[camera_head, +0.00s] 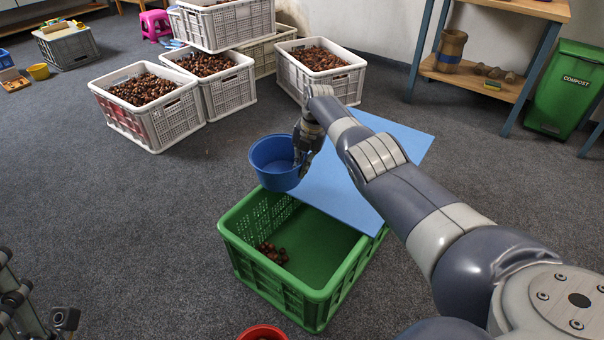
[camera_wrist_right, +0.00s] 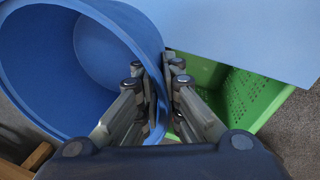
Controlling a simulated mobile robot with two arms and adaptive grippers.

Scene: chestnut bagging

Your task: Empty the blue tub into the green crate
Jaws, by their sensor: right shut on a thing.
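My right gripper (camera_head: 308,150) is shut on the rim of the blue tub (camera_head: 270,158). In the right wrist view the fingers (camera_wrist_right: 158,100) pinch the wall of the tub (camera_wrist_right: 105,45). The tub is held near the far left corner of the green crate (camera_head: 240,262), roughly upright in the head view. The inside that shows is bare blue, with no chestnuts visible. Several chestnuts (camera_head: 272,253) lie at the left of the crate floor. Dark jointed parts at the lower left look like my left gripper (camera_head: 38,310); its jaw state is unclear.
A blue panel (camera_head: 375,165) lies behind the crate and overlaps its far right part. White crates of chestnuts (camera_head: 150,105) stand at the back. A red container (camera_head: 262,332) is at the bottom edge. A shelf (camera_head: 480,80) and green compost bin (camera_head: 567,90) are at right.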

